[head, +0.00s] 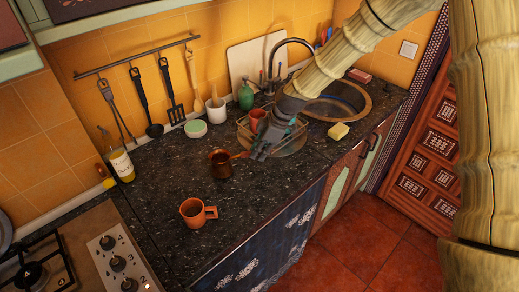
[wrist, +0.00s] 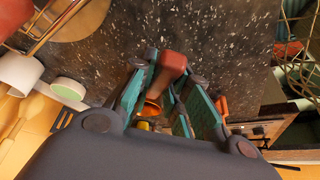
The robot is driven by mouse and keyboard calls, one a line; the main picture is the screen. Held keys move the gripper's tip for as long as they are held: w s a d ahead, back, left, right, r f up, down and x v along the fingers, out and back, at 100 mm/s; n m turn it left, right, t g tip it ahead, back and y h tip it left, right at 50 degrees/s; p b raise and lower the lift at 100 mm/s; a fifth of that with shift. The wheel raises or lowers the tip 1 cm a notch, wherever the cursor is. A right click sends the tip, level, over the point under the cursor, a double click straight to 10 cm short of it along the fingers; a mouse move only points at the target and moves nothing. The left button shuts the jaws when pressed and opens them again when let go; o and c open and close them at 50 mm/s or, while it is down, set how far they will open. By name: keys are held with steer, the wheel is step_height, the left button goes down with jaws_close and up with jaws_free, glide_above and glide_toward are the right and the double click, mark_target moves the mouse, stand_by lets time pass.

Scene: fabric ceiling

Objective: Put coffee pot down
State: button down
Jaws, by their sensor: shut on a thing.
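The copper-brown coffee pot (head: 221,165) is upright over the dark speckled counter (head: 165,177), in the middle of the head view. Its handle points right, to my gripper (head: 257,151). My gripper is shut on that handle. In the wrist view, the reddish-brown handle (wrist: 172,63) sits between the teal-padded fingers of my gripper (wrist: 174,72). Part of the pot (wrist: 152,108) shows beyond them. I cannot tell whether the pot's base touches the counter.
An orange mug (head: 193,212) stands nearer the front edge. A hob (head: 70,255) is at left. A sink (head: 340,101), dish rack, yellow sponge (head: 338,131) and green bottle (head: 246,96) are at the back right. Counter left of the pot is clear.

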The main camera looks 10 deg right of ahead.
steer(key=shift+f, duration=0.5)
stand_by(0.5)
steer(key=c, duration=1.3)
jaws_free()
steer(key=v, duration=1.2)
steer(key=shift+a, duration=0.15)
